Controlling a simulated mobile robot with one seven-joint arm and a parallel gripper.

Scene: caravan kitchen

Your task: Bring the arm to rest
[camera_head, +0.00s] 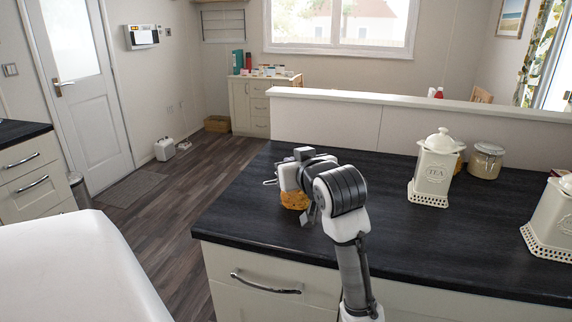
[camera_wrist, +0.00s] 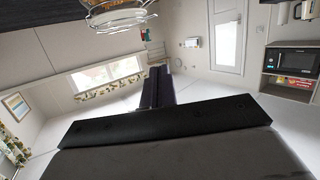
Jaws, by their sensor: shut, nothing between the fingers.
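My arm rises in front of the dark worktop (camera_head: 400,240) in the head view and bends over at its top. The white and grey wrist is above the worktop's left part. My gripper (camera_wrist: 159,72) shows in the wrist view as two dark fingers side by side, shut with nothing between them. It points out into the room, towards the wall and window. In the head view the fingers cannot be made out behind the wrist.
An orange-brown item (camera_head: 294,200) sits on the worktop behind my wrist, partly hidden; a wire-framed item (camera_wrist: 118,14) shows at the wrist view's top edge. A tea canister (camera_head: 435,170), glass jar (camera_head: 485,160) and another canister (camera_head: 553,222) stand right. Floor (camera_head: 165,205) is clear left.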

